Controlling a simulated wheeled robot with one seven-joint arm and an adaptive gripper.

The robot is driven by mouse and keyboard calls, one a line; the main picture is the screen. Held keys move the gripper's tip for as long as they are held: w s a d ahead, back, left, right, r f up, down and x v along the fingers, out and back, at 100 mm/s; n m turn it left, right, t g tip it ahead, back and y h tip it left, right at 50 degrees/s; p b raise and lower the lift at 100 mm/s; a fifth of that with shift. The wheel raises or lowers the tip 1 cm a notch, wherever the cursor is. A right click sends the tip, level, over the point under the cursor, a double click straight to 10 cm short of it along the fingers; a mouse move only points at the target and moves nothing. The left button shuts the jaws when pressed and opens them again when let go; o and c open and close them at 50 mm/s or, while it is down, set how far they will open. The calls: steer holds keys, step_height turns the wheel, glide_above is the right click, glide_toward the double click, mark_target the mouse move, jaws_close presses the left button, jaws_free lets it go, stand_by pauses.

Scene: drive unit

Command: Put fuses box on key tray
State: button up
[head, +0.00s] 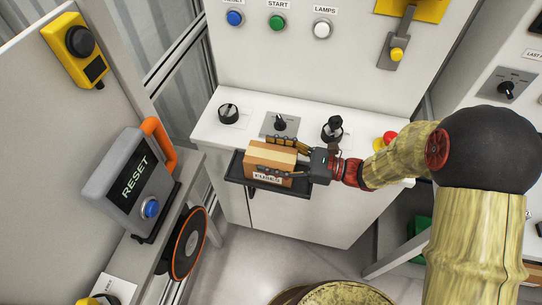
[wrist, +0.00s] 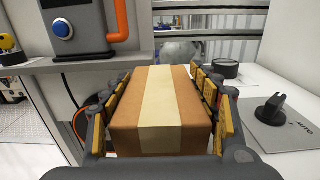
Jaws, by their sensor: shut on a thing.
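The fuses box (head: 268,163) is a small brown carton with a pale tape strip and a FUSES label on its front. In the head view it is at the dark key tray (head: 239,170), a shallow tray on the front of the white console. The box appears over or in the tray; I cannot tell whether it touches the tray floor. My gripper (head: 286,158) comes from the right and is shut on the box, with a finger on each side. In the wrist view the box (wrist: 160,105) fills the space between the fingers, and the tray is hidden.
Knobs and a red button (head: 389,138) sit on the console top (head: 208,125) behind and right of the tray. A grey RESET unit (head: 135,180) with an orange handle stands at the left. A black disc with an orange ring (head: 188,244) is below it. The floor in front is partly clear.

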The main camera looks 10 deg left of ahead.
steer(key=o, duration=1.4)
steer(key=shift+r, duration=0.15)
steer(key=d+p, duration=0.1)
steer(key=d, duration=0.3)
steer(key=d+p, duration=0.1)
steer(key=d, duration=0.3)
steer(key=s+d+p, duration=0.1)
steer(key=d, duration=0.3)
steer(key=s+d+r+n+g+h, duration=0.1)
steer(key=s+r+n+g+h, duration=0.35)
steer(key=s+n+h, duration=0.55)
steer(key=s+d+r+n+t+h, duration=0.3)
steer(key=d+r+n+t+h, duration=0.5)
steer(key=d, duration=0.6)
step_height(320, 180, up, 2)
steer(key=shift+s+r+n+t, duration=0.1)
steer(key=shift+s+n+t, duration=0.1)
steer(key=shift+n+t, duration=0.3)
